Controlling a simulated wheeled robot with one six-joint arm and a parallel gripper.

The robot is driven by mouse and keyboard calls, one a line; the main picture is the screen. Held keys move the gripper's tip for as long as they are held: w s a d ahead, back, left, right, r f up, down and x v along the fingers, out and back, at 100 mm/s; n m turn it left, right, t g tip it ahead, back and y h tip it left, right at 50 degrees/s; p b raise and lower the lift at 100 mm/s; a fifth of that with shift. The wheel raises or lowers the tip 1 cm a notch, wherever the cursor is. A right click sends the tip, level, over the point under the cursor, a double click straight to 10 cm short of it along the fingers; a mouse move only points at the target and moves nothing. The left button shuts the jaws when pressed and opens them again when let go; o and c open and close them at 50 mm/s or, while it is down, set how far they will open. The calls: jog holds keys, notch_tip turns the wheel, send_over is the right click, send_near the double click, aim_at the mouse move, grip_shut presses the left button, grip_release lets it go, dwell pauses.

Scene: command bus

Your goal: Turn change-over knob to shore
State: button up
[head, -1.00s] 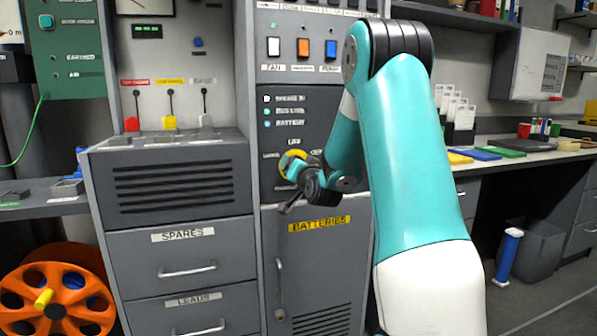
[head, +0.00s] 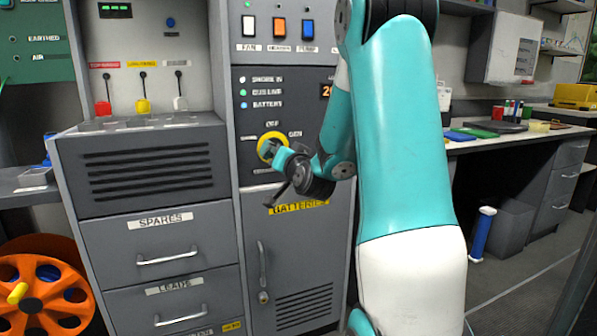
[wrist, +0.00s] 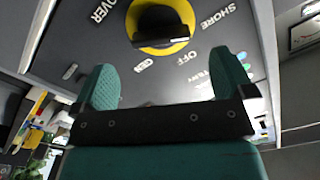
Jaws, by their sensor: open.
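The change-over knob (head: 263,147) is a yellow disc on the grey panel, partly hidden by my gripper in the head view. In the wrist view the knob (wrist: 160,47) shows a yellow disc with a dark bar across its middle. The labels SHORE (wrist: 217,18), OFF (wrist: 188,59) and GEN (wrist: 145,64) lie around it. Which label the bar marks I cannot tell. My gripper (head: 276,152) is open and empty, close in front of the knob. In the wrist view its two teal fingers (wrist: 167,76) stand wide apart, lower in the picture than the knob.
A drawer unit (head: 150,225) juts out at left. A worktop (head: 490,140) is at right.

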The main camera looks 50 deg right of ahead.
jog(key=b+v, duration=1)
jog(key=v, duration=0.1)
jog(key=shift+s, duration=0.2)
